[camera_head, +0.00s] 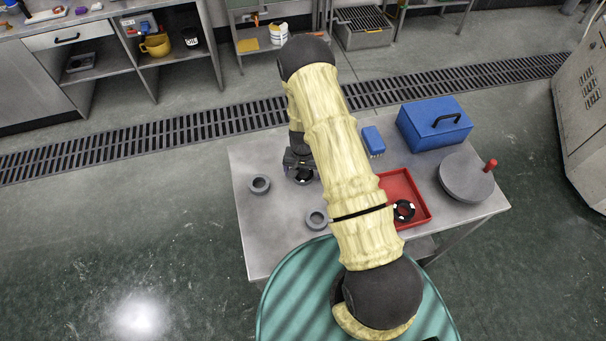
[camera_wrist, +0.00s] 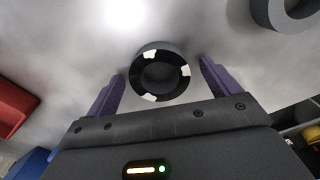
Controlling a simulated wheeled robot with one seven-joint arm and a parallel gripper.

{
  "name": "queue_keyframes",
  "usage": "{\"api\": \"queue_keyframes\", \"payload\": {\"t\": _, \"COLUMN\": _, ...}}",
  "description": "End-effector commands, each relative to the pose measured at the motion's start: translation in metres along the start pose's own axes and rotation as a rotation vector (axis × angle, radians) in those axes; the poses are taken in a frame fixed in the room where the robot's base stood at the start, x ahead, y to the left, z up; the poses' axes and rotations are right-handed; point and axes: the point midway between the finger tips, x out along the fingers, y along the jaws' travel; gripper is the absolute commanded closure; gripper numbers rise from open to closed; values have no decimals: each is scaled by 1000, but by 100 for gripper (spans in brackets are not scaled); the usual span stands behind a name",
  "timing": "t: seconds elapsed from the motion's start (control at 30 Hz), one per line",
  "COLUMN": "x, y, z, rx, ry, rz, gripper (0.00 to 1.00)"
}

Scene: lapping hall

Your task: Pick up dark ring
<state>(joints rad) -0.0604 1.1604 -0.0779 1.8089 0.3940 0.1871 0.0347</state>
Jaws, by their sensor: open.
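A dark ring (camera_wrist: 136,80) with white patches on its face lies on the metal table, between my gripper's two purple fingers in the wrist view. My gripper (camera_wrist: 161,72) is open, with a gap on each side of the ring. In the head view my gripper (camera_head: 301,164) is over the left part of the table, and the ring (camera_head: 304,180) shows partly under it. A second dark ring with light patches (camera_head: 404,218) lies in the red tray (camera_head: 424,213), partly beside my arm.
Two plain grey rings (camera_head: 251,186) (camera_head: 316,226) lie nearby; one (camera_wrist: 262,14) shows in the wrist view. A blue brush (camera_head: 372,138), a blue box (camera_head: 425,122) and a grey disc with a red knob (camera_head: 463,180) stand to the right. My arm hides the table's middle.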

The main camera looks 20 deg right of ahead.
Motion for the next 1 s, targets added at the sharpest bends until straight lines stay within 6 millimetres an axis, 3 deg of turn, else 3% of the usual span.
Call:
{"api": "queue_keyframes", "payload": {"t": 0.2, "x": 0, "y": 0, "z": 0, "rx": 0, "ry": 0, "rz": 0, "gripper": 11}}
{"api": "queue_keyframes", "payload": {"t": 0.5, "x": -1, "y": 0, "z": 0, "rx": 0, "ry": 0, "rz": 0, "gripper": 65}}
{"api": "queue_keyframes", "payload": {"t": 0.77, "x": -2, "y": 0, "z": 0, "rx": -1, "ry": 1, "rz": 0, "gripper": 65}}
{"api": "queue_keyframes", "payload": {"t": 1.0, "x": -20, "y": -1, "z": -1, "rx": -2, "ry": 4, "rz": -1, "gripper": 65}}
